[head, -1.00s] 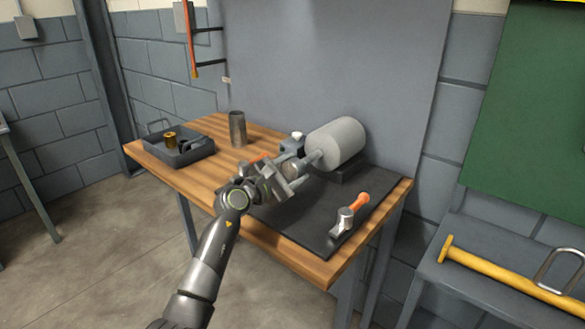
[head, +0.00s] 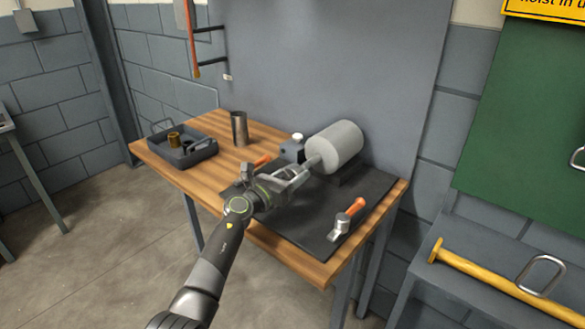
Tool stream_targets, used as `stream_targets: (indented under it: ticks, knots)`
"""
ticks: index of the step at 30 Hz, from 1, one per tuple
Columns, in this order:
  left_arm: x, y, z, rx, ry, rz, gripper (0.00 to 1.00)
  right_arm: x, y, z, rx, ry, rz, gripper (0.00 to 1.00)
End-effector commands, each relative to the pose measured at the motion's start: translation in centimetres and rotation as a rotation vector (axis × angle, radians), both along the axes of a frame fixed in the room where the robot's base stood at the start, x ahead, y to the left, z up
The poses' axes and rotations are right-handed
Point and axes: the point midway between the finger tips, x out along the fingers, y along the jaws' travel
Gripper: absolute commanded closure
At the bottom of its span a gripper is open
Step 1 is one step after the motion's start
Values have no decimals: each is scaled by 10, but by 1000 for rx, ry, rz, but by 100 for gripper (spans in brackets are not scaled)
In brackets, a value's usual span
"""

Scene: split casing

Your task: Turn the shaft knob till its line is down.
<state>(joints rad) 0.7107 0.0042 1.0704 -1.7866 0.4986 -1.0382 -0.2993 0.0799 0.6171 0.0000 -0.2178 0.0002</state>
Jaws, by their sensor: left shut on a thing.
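A light grey cylinder (head: 335,146) lies on its side at the back of the black mat, with a narrower shaft end (head: 313,162) pointing left toward my gripper. My left gripper (head: 302,174) reaches in from the front left and is shut at the shaft end, on what looks like the shaft knob. The knob is mostly hidden by the fingers, and its line cannot be seen. My right gripper is not in view.
The wooden bench bears the black mat (head: 300,232). An orange-handled hammer (head: 345,219) lies on its right part. Another orange handle (head: 263,160) shows behind my arm. A metal cup (head: 239,128) and a grey tray (head: 193,155) with a brass part stand left.

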Motion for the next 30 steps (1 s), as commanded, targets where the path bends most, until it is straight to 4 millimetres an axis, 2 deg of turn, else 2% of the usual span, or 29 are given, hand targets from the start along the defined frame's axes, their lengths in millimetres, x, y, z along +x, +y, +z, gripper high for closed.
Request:
stream_targets:
  ticks: [3, 30]
  knots:
    - [0, 0, 2, -92, 71, -2, 73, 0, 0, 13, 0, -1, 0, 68]
    - [0, 0, 0, -784, 572, -1, 73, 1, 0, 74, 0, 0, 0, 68]
